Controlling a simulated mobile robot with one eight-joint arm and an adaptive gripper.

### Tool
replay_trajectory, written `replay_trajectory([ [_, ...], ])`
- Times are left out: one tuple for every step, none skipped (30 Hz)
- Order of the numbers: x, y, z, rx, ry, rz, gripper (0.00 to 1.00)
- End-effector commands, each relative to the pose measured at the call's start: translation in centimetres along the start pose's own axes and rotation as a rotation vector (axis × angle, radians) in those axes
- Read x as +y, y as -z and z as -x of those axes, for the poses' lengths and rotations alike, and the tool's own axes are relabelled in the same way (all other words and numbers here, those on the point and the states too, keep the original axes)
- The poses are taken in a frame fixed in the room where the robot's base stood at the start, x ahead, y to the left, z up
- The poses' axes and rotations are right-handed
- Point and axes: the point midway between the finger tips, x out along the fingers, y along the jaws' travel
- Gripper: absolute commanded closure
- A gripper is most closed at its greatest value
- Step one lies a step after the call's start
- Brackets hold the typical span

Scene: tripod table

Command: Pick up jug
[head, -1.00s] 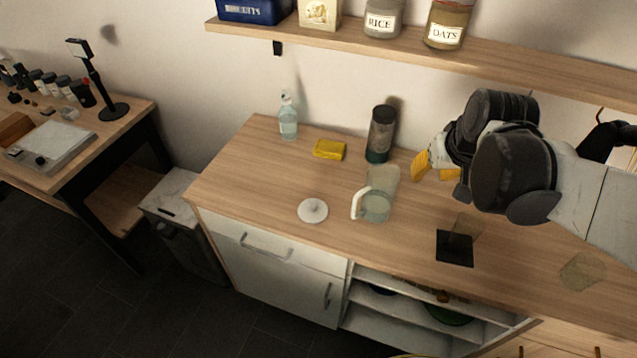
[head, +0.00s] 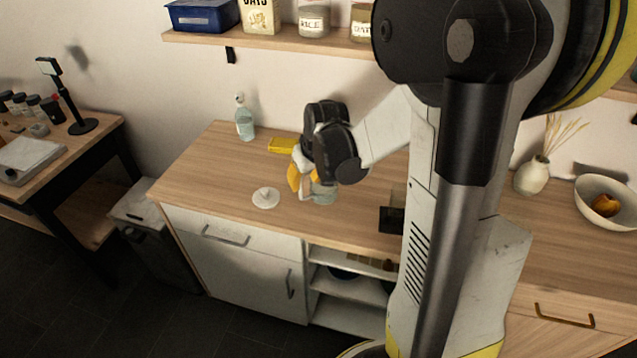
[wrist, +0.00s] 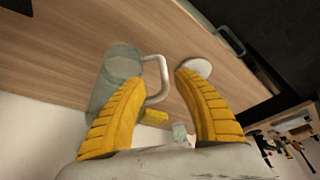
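The jug (head: 326,195) is a see-through glass vessel standing upright on the wooden counter. My gripper (head: 300,180) is at it and hides much of it in the head view. In the wrist view the jug (wrist: 122,65) is at left of centre, with its pale handle (wrist: 163,80) pointing right. My gripper (wrist: 160,77) shows two yellow fingers spread apart. The handle lies in the gap between them, and the left finger overlaps the jug's body. Whether a finger touches the jug, I cannot tell.
A white round lid (head: 266,199) lies left of the jug. A yellow sponge (head: 282,145) and a clear bottle (head: 244,121) are behind. A black square piece (head: 391,219) is to the right. A shelf (head: 285,42) with containers runs above. The counter's left part is clear.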

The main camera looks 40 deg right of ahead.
Motion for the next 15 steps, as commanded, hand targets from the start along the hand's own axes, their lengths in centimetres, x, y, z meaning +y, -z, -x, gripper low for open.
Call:
replay_trajectory([
  [-0.1, 0.0, -0.4, 0.000, 0.000, 0.001, 0.64],
  [-0.1, -0.1, -0.7, 0.000, 0.000, 0.001, 0.64],
  [-0.2, -0.1, -1.2, 0.000, 0.000, 0.001, 0.64],
  [-0.3, -0.1, -1.7, 0.000, 0.000, 0.001, 0.64],
  [-0.4, -0.2, -2.2, 0.000, 0.000, 0.002, 0.64],
  [-0.5, -0.3, -2.9, 0.000, 0.000, 0.002, 0.64],
  [-0.6, -0.3, -3.5, 0.000, 0.000, 0.002, 0.64],
  [-0.6, -0.3, -3.9, 0.000, 0.000, 0.002, 0.64],
  [-0.6, -0.2, -4.5, 0.000, 0.000, 0.001, 0.64],
  [-0.6, -0.2, -4.8, 0.000, 0.000, 0.001, 0.64],
  [-0.6, -0.2, -5.0, 0.000, 0.000, 0.001, 0.64],
  [-0.6, -0.2, -5.2, 0.000, 0.000, 0.001, 0.64],
  [-0.6, -0.2, -5.2, 0.000, 0.000, 0.001, 0.64],
  [-0.6, -0.2, -5.1, 0.000, 0.000, 0.001, 0.64],
  [-0.6, -0.1, -5.0, 0.000, 0.000, 0.001, 0.64],
])
